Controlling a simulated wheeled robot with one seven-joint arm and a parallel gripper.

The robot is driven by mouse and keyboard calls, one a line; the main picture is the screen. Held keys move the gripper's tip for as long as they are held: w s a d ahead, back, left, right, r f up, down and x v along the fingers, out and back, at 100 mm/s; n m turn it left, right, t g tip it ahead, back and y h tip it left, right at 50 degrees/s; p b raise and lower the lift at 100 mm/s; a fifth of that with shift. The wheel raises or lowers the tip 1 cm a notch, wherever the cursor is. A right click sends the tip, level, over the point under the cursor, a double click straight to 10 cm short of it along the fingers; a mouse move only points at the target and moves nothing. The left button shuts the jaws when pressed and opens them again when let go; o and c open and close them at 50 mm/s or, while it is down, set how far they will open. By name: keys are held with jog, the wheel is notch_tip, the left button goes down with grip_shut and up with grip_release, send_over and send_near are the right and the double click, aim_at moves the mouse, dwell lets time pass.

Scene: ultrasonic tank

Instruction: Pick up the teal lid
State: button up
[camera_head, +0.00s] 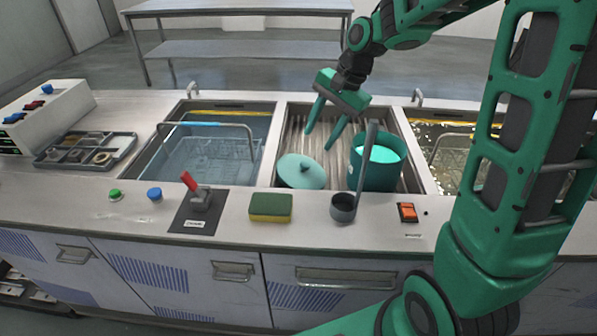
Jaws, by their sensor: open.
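My gripper (320,140) points down above the bay, behind and slightly right of the lid. Its two teal fingers are spread with nothing between them. The fingertips look apart from the lid; their exact height above the bay is hard to tell.
A grey ladle (344,205) stands at the front, its handle rising before the pot. A green-and-yellow sponge (271,208) and a red lever (190,183) are on the front ledge. A water tank with a wire basket (205,157) lies left; another tank (455,150) lies right, partly behind my arm.

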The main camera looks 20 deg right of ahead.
aim_at(305, 163)
jog(key=x, duration=1)
jog(key=shift+a+f, duration=0.2)
jog(key=shift+a, duration=0.05)
grip_shut()
